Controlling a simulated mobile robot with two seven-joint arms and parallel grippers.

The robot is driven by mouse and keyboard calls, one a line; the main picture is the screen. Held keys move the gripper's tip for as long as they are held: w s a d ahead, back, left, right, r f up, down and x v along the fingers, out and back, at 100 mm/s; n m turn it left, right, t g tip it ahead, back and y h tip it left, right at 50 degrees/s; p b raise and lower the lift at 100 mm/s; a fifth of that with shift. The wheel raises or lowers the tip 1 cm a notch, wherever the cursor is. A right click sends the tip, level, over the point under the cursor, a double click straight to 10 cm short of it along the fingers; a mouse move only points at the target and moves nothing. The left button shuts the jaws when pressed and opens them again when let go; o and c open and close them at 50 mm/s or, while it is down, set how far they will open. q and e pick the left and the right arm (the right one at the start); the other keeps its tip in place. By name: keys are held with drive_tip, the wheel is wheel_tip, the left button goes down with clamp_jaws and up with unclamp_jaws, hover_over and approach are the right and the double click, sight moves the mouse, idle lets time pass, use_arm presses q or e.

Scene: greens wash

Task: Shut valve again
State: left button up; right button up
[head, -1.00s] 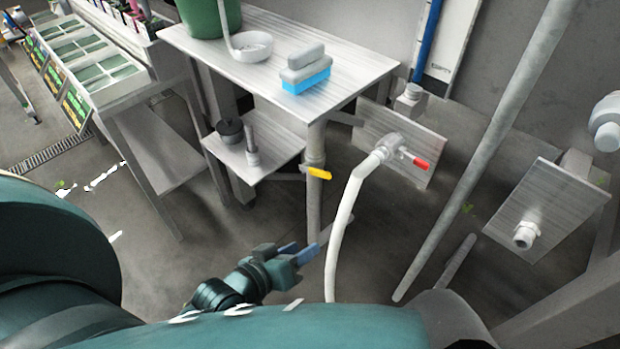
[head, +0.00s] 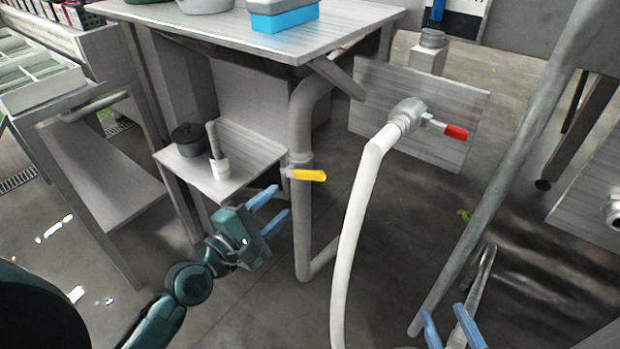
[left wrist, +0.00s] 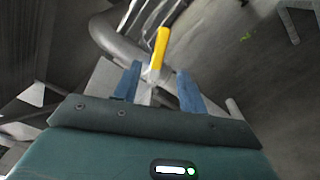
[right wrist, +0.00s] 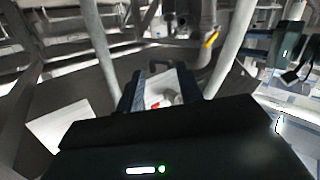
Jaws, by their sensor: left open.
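A yellow valve handle (head: 309,175) sticks out to the right, across the upright grey drain pipe (head: 302,225) under the table. A red valve handle (head: 456,132) points right from a metal valve (head: 408,112) on a wall plate, with a white hose below it. My left gripper (head: 280,205) is open and empty, just left of and below the yellow handle, apart from it. In the left wrist view the yellow handle (left wrist: 160,47) lies beyond the fingertips. My right gripper (head: 448,318) is open and low at the front. The red handle (right wrist: 155,103) shows far beyond its fingers.
The metal table (head: 240,35) carries a blue sponge block (head: 284,18). A small shelf (head: 240,180) with a dark pot (head: 188,139) is just behind my left gripper. The white hose (head: 352,230) and a slanted grey pole (head: 510,170) stand between and beside the grippers.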

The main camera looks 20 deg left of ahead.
sight(309, 177)
use_arm(q)
drive_tip(key=b+x, duration=0.1)
drive_tip(key=x, duration=1)
drive_tip(key=shift+w+d, duration=0.1)
drive_tip(key=shift+w, duration=0.25)
clamp_jaws()
drive_tip(key=shift+f, duration=0.1)
